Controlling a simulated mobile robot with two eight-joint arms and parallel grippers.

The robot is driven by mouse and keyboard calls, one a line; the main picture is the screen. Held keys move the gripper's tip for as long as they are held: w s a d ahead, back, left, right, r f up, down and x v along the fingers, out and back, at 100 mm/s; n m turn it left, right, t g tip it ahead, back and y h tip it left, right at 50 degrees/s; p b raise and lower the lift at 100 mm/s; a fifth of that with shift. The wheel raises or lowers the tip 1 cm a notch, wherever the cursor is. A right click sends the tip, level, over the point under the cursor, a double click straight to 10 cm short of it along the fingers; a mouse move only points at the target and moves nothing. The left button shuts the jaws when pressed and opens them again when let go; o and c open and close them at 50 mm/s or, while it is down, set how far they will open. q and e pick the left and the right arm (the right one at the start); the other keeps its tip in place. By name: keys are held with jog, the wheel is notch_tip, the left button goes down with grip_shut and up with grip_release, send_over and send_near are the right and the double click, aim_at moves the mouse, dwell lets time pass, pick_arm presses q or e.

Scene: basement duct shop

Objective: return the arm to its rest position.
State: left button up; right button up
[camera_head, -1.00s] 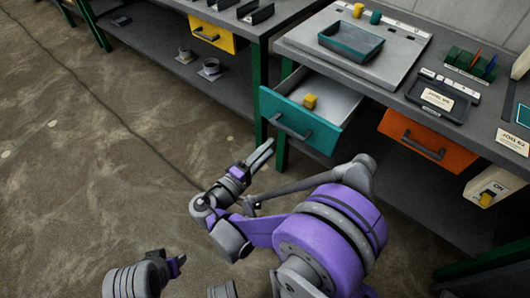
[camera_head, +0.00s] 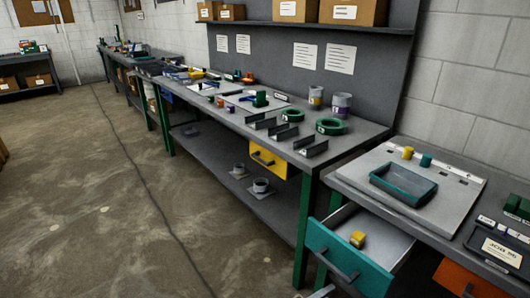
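The teal drawer (camera_head: 343,262) stands pulled open at the bottom right, with a yellow block (camera_head: 357,239) lying inside it. A small grey sliver at the bottom edge, just below and left of the drawer handle (camera_head: 340,262), looks like a fingertip of my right gripper (camera_head: 322,292). The rest of that gripper and arm is outside the picture, so its opening cannot be judged. My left gripper is not in view.
A teal tray (camera_head: 403,184) sits on the right bench beside small yellow and teal pieces. A yellow drawer (camera_head: 267,161) is under the long bench, which holds green rings (camera_head: 331,126) and dark brackets. The floor (camera_head: 100,210) on the left is clear.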

jog(key=s+d+f+m+g+y, duration=0.1)
jog(key=s+d+f+g+y, duration=0.15)
jog(key=s+d, duration=0.25)
jog(key=s+a+f+m+g+y, duration=0.25)
jog(key=s+m+y, duration=0.35)
jog(key=s+y, duration=0.7)
pick_arm(q)
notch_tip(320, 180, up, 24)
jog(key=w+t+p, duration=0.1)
jog(key=p, duration=2)
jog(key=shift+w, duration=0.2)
pick_arm(e)
notch_tip(320, 180, up, 24)
jog(key=s+t+h, duration=0.1)
jog(key=h, duration=0.2)
jog(key=shift+a+t, duration=0.15)
jog(key=shift+t, duration=0.15)
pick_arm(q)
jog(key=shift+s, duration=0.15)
pick_arm(e)
jog(key=shift+s+r, duration=0.1)
jog(key=shift+s, duration=0.15)
jog(key=shift+w, duration=0.1)
